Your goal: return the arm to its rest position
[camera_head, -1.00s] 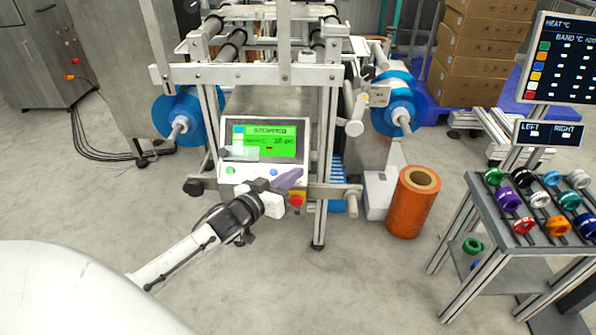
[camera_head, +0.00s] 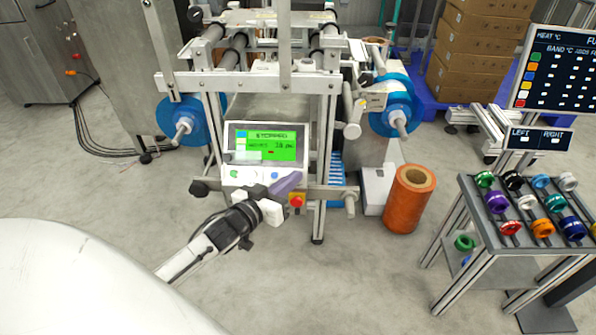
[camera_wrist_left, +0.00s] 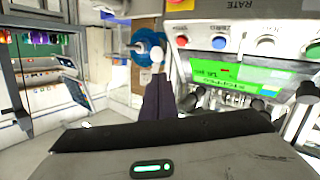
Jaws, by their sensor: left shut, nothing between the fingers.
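My left gripper (camera_head: 287,184) has purple-grey fingers. It is shut and empty, in front of the machine's control panel (camera_head: 264,151), just below the panel's buttons and close to the red button (camera_head: 297,200). I cannot tell whether it touches the panel. The panel's green screen reads STOPPED. In the left wrist view the shut fingers (camera_wrist_left: 158,98) point toward the panel (camera_wrist_left: 250,40) and a blue film reel (camera_wrist_left: 148,46). My right gripper is not in view.
The machine frame holds blue film reels at left (camera_head: 183,120) and right (camera_head: 392,104). An orange roll (camera_head: 409,198) stands on the floor at right. A rack (camera_head: 520,235) with coloured rings stands farther right. The floor in front of the machine is clear.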

